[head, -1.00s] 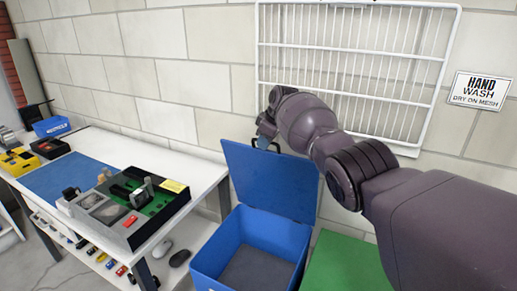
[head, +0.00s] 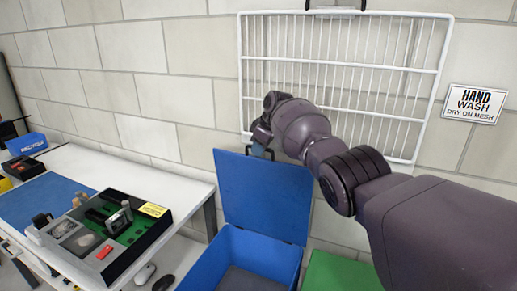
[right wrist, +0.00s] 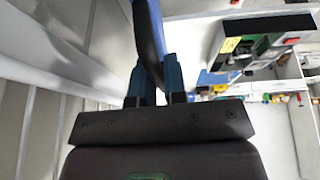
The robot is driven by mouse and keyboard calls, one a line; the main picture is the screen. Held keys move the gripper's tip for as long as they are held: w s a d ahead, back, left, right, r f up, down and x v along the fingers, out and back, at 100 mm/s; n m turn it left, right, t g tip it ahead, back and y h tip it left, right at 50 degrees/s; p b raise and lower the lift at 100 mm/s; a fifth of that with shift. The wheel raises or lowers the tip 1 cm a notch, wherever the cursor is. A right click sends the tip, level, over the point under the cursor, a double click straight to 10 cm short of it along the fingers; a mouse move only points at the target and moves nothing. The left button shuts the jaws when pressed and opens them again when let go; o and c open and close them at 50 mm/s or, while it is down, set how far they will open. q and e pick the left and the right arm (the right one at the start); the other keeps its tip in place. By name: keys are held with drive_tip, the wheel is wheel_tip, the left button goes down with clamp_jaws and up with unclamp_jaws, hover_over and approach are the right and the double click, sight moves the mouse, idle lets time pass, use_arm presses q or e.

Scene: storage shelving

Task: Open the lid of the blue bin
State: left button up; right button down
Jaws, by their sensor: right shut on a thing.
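The blue bin (head: 235,245) stands open on the right of the white table. Its blue lid (head: 262,195) is raised, close to upright, near the wall behind the bin. My right gripper (head: 262,151) is at the lid's top edge and shut on it; my wrist hides part of the grip. In the right wrist view, the two blue fingers (right wrist: 157,82) are close on either side of a thin dark panel, which looks like the lid (right wrist: 150,35). My left gripper is not in view.
A white wire mesh rack (head: 345,75) hangs on the block wall behind my right arm. A green surface (head: 340,272) lies right of the bin. The white table (head: 150,165) at left holds a black tray of parts (head: 100,235) and a small blue bin (head: 27,143).

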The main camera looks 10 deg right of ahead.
drive_tip(key=shift+f, duration=0.2)
drive_tip(key=c, duration=1.2)
unclamp_jaws()
drive_tip(key=shift+r, duration=0.1)
drive_tip(key=shift+r, duration=0.3)
drive_tip(key=p+v, duration=0.2)
drive_tip(key=v, duration=0.2)
drive_tip(key=shift+r, duration=0.2)
drive_tip(key=p+v, duration=0.1)
drive_tip(key=v, duration=0.3)
drive_tip(key=shift+s+d, duration=0.1)
drive_tip(key=shift+s, duration=0.05)
drive_tip(key=shift+s+d+r, duration=0.1)
drive_tip(key=shift+r, duration=0.25)
drive_tip(key=shift+s+d+r+p, duration=0.2)
drive_tip(key=shift+r+p, duration=0.1)
drive_tip(key=shift+r, duration=0.1)
